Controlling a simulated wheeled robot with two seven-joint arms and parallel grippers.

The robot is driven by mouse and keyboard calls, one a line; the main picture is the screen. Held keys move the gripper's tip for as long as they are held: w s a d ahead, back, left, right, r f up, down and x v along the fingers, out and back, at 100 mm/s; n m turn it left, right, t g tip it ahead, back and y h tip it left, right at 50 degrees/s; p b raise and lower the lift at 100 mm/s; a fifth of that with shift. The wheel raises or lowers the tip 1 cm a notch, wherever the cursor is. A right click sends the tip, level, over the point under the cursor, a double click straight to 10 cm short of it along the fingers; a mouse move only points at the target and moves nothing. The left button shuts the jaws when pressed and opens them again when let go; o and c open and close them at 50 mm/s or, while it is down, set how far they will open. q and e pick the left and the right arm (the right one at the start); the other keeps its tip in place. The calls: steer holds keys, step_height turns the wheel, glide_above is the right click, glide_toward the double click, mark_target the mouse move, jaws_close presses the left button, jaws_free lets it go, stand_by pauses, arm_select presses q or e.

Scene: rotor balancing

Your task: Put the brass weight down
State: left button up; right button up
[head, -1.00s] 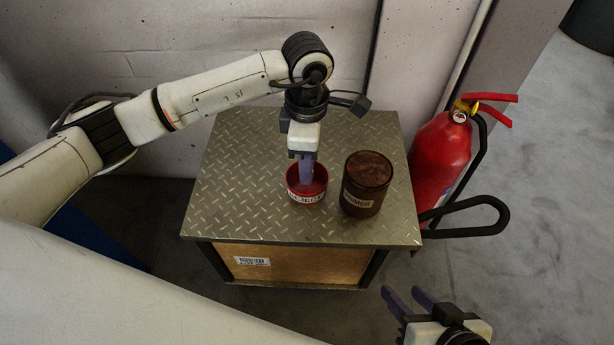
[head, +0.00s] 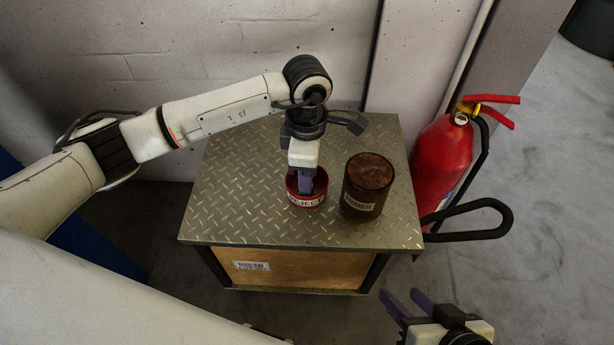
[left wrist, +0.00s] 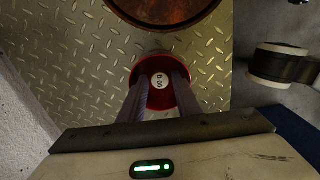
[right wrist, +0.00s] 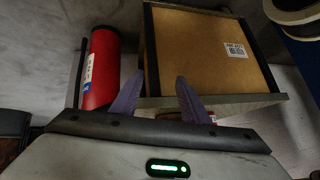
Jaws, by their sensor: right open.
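The brass weight (left wrist: 159,81) shows in the left wrist view as a small pale round face with dark marking, between the fingertips of my left gripper (left wrist: 160,80). The fingers flank it closely on both sides. They reach down into a small red dish (head: 306,200) labelled REJECT, which also shows in the left wrist view (left wrist: 158,58). Whether the weight touches the dish floor I cannot tell. In the head view the fingers and dish wall hide the weight. My right gripper (head: 408,303) is open and empty, low in front of the table.
A dark reddish-brown canister (head: 366,183) with a label stands just right of the dish on the diamond-plate tabletop (head: 245,200). A red fire extinguisher (head: 442,160) with a black bracket stands right of the table. The tabletop left of the dish is clear.

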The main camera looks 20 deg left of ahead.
arm_select(q)
step_height(320, 180, up, 12)
steer(key=p, duration=0.3)
arm_select(e)
steer(key=shift+s+d+r+m+t+h, duration=0.15)
steer(key=shift+d+r+m+t, duration=0.15)
steer(key=shift+d, duration=0.2)
steer(key=shift+s+d+r+m+t+h, duration=0.1)
steer(key=shift+d+r+m+t+h, duration=0.1)
steer(key=shift+d+r, duration=0.25)
